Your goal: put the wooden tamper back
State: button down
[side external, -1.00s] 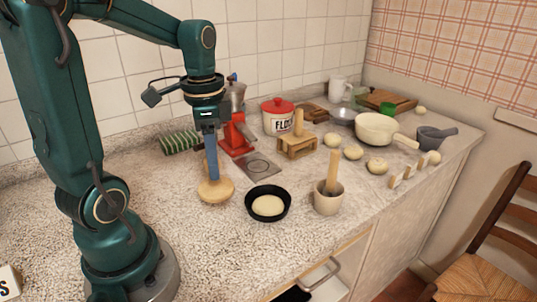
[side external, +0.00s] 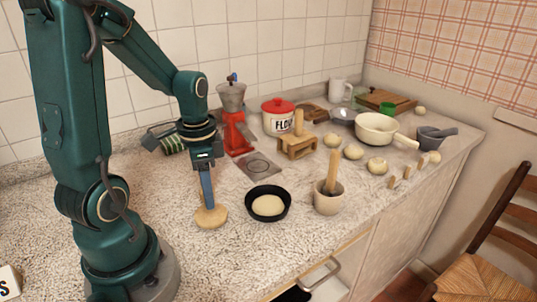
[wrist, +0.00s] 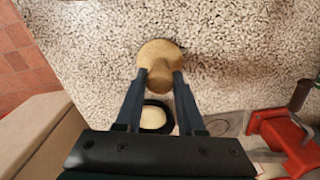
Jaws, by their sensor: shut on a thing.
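The wooden tamper (side external: 211,218), a round flat wooden disc with a narrower neck, is in my gripper (side external: 209,205) at the front left of the counter. In the wrist view the two dark fingers of my gripper (wrist: 162,76) are closed on its neck, and the wooden tamper (wrist: 158,53) shows disc outward. The disc is low over the speckled counter; I cannot tell whether it touches. A small wooden stand (side external: 297,151) with an upright wooden piece in it stands further back, right of the red grinder.
A black pan (side external: 285,207) with pale content lies right of the tamper. A beige cup (side external: 327,204) holds a wooden stick. A red grinder (side external: 237,133), dark plate (side external: 258,165) and flour canister (side external: 278,116) stand behind. A cream pot (side external: 374,130) and dough balls are further right.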

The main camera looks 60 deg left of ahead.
jog(key=shift+f, duration=0.1)
jog(key=c, duration=0.5)
grip_release()
notch_tip(320, 180, up, 12)
jog(key=d+n+t, duration=0.1)
jog(key=d+t, duration=0.1)
jog(key=d, duration=0.1)
jog(key=s+d+n+t, duration=0.1)
jog(key=d, duration=0.3)
jog(key=d+f+n+t, duration=0.1)
jog(key=d+t, duration=0.1)
jog(key=d, duration=0.2)
jog(key=shift+s+d+t, duration=0.25)
jog(key=shift+s+t, duration=0.05)
jog(key=shift+s, duration=0.1)
